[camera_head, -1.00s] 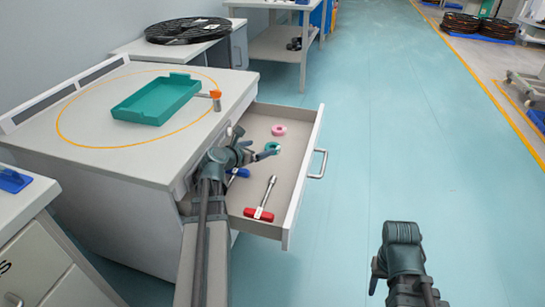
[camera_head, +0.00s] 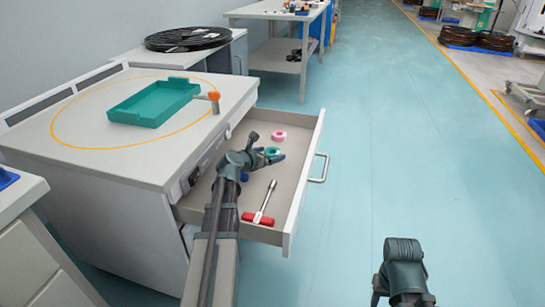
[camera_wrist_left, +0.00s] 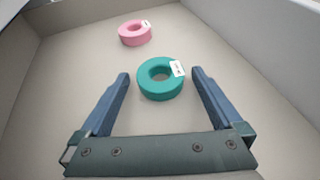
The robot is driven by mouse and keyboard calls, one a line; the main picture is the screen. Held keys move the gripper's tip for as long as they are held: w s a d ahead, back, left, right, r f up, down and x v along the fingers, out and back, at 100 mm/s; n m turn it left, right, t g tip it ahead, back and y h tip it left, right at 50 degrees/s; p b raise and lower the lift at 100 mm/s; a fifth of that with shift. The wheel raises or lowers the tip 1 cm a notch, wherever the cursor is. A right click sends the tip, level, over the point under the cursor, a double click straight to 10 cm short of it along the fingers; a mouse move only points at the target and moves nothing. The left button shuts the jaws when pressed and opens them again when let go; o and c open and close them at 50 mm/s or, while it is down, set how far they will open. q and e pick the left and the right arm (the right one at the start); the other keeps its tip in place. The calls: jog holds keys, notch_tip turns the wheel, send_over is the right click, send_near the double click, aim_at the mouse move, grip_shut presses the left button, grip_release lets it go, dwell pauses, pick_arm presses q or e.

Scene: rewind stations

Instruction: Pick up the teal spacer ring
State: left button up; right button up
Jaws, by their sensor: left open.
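The teal spacer ring (camera_head: 273,152) lies flat in the open drawer (camera_head: 305,185), with a small white label on its edge. My left gripper (camera_head: 267,149) is over the drawer, open and empty, at the ring. In the left wrist view the teal ring (camera_wrist_left: 160,92) shows between the two blue fingertips (camera_wrist_left: 160,73), with a gap on each side. I cannot tell how far the fingertips are above the drawer floor. Part of my right arm shows at the lower right of the head view, without visible fingers.
A pink ring (camera_head: 279,135) lies behind the teal one; it also shows in the wrist view (camera_wrist_left: 134,33). The drawer walls enclose the space. A green tray (camera_head: 153,103) sits on the cabinet top (camera_head: 75,135).

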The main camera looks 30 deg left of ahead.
aim_at(269, 154)
pick_arm(q)
jog(key=shift+c, duration=0.3)
jog(key=c, duration=1.3)
jog(key=shift+o, duration=0.2)
jog(key=shift+r, duration=0.15)
notch_tip(269, 154, up, 10)
jog(key=p, duration=1)
